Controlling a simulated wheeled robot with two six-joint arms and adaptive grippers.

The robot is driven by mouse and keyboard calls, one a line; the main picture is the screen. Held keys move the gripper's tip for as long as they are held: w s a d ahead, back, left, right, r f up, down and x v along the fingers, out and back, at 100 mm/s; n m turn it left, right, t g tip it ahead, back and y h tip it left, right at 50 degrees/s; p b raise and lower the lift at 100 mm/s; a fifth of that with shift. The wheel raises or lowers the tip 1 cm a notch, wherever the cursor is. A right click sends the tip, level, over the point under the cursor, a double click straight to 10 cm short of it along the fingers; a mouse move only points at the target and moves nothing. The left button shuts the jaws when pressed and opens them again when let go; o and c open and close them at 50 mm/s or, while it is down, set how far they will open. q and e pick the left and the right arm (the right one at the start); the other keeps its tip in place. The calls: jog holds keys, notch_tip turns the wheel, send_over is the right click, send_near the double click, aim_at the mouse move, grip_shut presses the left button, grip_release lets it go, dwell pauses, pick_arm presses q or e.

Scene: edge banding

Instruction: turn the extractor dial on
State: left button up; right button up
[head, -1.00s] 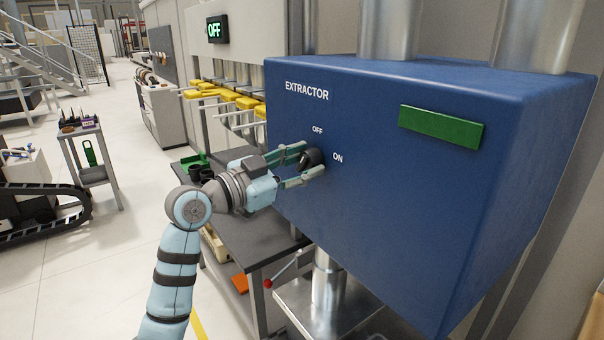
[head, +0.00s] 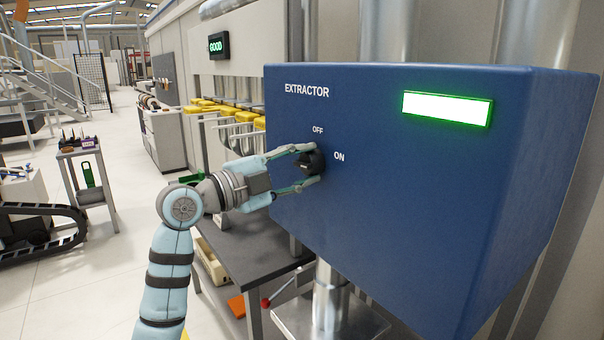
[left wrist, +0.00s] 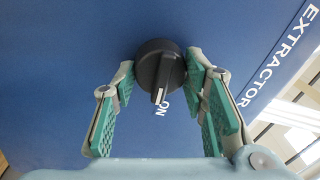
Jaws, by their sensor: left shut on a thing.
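The extractor (head: 400,200) is a blue box with white EXTRACTOR, OFF and ON lettering. Its black dial (head: 315,162) is on the front face, and the dial's pointer is turned toward the ON label (head: 339,156). In the left wrist view the dial (left wrist: 158,72) shows its pale pointer line at the ON lettering. My left gripper (head: 306,166) is shut on the dial, one finger above and one below it. The green indicator panel (head: 447,106) on the extractor is lit bright white with a green glow. My right gripper is not in view.
A display (head: 217,45) on the wall behind reads GOOD. A grey workbench (head: 240,245) stands below my left arm, with a red-knobbed lever (head: 266,302) near it. A small trolley (head: 85,180) stands at the left on open floor.

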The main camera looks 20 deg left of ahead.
pick_arm(q)
jog(key=shift+f+m, duration=0.15)
jog(key=shift+m, duration=0.45)
jog(key=o, duration=1.2)
jog(key=shift+a, duration=0.1)
jog(key=v, duration=1.2)
